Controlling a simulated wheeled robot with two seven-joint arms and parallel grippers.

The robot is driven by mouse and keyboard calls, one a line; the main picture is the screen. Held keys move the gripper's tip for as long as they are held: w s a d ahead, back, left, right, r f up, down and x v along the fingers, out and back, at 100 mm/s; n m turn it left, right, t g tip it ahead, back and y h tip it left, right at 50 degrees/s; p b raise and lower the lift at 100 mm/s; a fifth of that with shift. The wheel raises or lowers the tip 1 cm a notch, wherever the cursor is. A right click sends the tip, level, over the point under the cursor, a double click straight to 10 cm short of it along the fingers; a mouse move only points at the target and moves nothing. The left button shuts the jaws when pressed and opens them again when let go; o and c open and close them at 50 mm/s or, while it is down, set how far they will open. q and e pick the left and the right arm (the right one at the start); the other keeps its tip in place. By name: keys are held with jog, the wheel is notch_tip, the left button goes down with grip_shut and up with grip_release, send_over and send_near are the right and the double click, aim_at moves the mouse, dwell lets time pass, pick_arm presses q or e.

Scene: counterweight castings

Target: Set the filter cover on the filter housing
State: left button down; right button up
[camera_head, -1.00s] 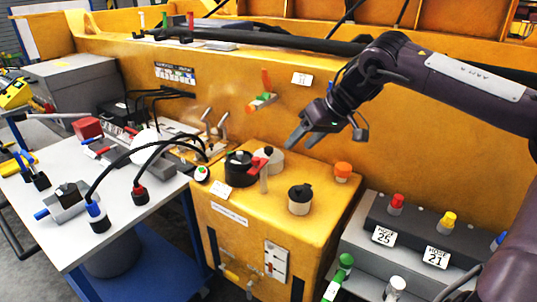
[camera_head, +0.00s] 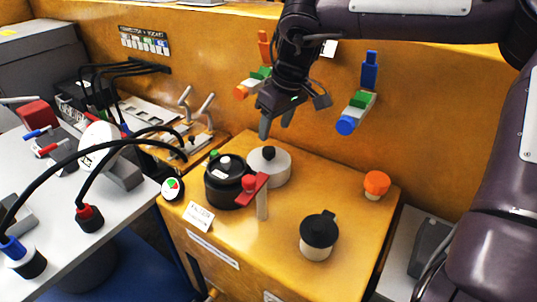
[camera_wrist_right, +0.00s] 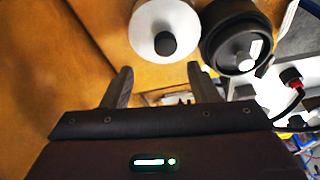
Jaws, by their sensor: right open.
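A round light-grey piece with a black knob (camera_head: 271,172), apparently the filter cover, stands on the yellow cabinet top; it also shows in the right wrist view (camera_wrist_right: 149,22). Beside it is a black round pot with a pale stud on top (camera_head: 222,192), apparently the filter housing, also at upper right in the wrist view (camera_wrist_right: 228,28). My right gripper (camera_head: 276,125) points down near the grey piece, above and behind it in the head view. Its fingers (camera_wrist_right: 160,72) are spread with nothing between them. My left gripper is out of view.
A red-handled lever (camera_head: 252,188) stands in front of the grey piece. A cream jar with a black lid (camera_head: 317,248) and an orange knob (camera_head: 376,184) are to the right. Coloured wall valves (camera_head: 356,110) hang behind. Cabled connectors (camera_head: 88,216) sit on the left bench.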

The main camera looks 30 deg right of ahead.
aim_at(269, 149)
jog(key=shift+s+a+f+p, duration=0.15)
jog(key=shift+a+f+p, duration=0.1)
jog(key=shift+f, duration=0.4)
jog(key=shift+s+a+f+p, duration=0.1)
jog(key=shift+a+f+p, duration=0.1)
jog(key=shift+f, duration=0.4)
jog(key=x, duration=0.3)
jog(key=shift+d+p, duration=0.1)
jog(key=shift+p, duration=0.2)
jog(key=shift+w+f, duration=0.3)
jog(key=shift+f, duration=0.2)
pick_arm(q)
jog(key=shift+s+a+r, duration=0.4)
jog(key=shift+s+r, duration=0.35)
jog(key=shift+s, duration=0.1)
pick_arm(e)
grip_shut()
jog(key=shift+r, duration=0.1)
